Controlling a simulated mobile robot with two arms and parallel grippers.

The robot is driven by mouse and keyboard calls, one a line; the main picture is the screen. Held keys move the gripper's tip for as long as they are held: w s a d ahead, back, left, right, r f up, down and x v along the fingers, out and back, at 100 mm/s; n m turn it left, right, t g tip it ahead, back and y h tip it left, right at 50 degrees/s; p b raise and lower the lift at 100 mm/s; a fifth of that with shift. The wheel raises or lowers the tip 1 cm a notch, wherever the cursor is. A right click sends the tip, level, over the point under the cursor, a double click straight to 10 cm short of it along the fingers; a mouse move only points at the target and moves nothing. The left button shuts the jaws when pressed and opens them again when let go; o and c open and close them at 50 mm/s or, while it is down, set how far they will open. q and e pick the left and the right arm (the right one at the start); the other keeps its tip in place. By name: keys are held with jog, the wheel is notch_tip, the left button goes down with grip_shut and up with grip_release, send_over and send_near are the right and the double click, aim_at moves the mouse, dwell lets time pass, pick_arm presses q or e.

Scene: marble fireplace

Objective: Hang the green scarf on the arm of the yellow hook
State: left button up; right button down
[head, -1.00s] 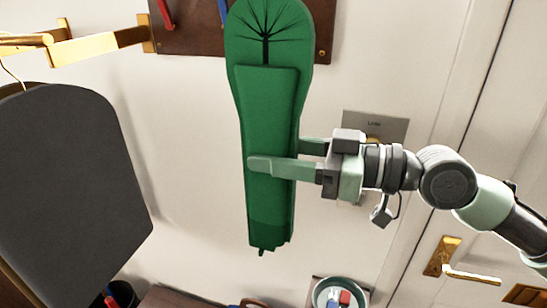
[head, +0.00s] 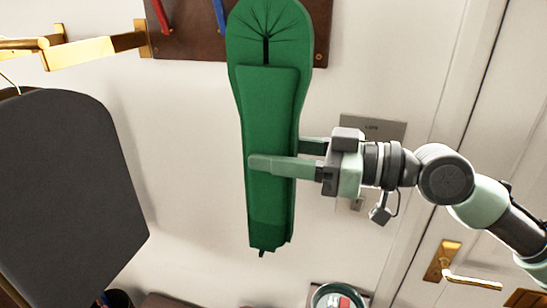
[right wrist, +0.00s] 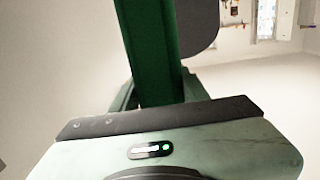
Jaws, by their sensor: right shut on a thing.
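The green scarf (head: 271,105) hangs long and folded in the middle of the head view. Its gathered top reaches the upper picture edge. My right gripper (head: 276,156) is shut on its lower half, one finger in front of it. The scarf also rises as a green strip in the right wrist view (right wrist: 155,50). A dark brown board (head: 185,38) is on the wall behind, with a red hook (head: 160,15) and a blue hook (head: 220,14). I see no yellow hook; the scarf covers part of the board. My left gripper is out of view.
A brass bracket (head: 97,50) projects at the upper left. A dark grey garment (head: 65,190) hangs below it, left of the scarf. A grey wall plate (head: 385,128) is behind my right gripper. A bowl (head: 318,296) stands below; a door with a brass handle (head: 470,279) is at right.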

jog(key=shift+w+d+b, duration=0.3)
jog(key=shift+w+b, duration=0.05)
jog(key=shift+w, duration=0.5)
jog(key=shift+w+d+b, duration=0.25)
jog(key=shift+w+b, duration=0.1)
jog(key=shift+w, duration=0.45)
jog(key=shift+w+d+b, duration=0.3)
jog(key=shift+w+b, duration=0.05)
jog(key=shift+w, duration=0.5)
jog(key=shift+r, duration=0.1)
jog(key=w, duration=0.1)
jog(key=w+d, duration=0.1)
jog(key=w, duration=0.1)
jog(key=shift+r+b, duration=0.1)
jog(key=shift+b, duration=0.25)
